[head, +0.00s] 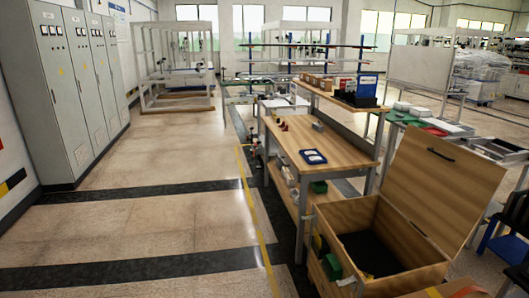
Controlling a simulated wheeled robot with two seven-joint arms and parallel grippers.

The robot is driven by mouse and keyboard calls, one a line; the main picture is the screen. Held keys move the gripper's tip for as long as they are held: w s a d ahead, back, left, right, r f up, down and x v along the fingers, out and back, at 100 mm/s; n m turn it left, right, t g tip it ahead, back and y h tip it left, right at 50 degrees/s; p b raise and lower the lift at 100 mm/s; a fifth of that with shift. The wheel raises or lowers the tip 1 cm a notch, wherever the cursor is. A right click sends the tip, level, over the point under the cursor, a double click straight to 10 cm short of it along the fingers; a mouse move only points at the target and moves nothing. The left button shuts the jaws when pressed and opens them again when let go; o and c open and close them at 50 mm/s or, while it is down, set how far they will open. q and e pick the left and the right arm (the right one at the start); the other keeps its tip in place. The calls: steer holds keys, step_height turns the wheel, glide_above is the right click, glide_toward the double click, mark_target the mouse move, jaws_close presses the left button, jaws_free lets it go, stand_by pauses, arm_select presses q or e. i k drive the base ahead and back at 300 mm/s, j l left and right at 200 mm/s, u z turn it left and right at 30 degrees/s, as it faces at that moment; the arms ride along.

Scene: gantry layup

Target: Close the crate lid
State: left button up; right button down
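The wooden crate (408,284) stands at the lower right, beyond the near end of a workbench. Its wooden lid (440,190) is open, raised and tilted back along the crate's right side. A dark slot, perhaps a handle, shows near the lid's upper edge. Neither of my grippers is in view.
The wooden workbench (335,172) beside the crate holds a blue tray (313,157) and small parts. Grey cabinets (60,90) line the left wall. The tiled floor (170,220) to the left is clear.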

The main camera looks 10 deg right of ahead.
mark_target(445, 187)
steer(key=i+j, duration=0.1)
steer(key=i, duration=1.6)
steer(key=l+z, duration=0.05)
steer(key=l, duration=0.05)
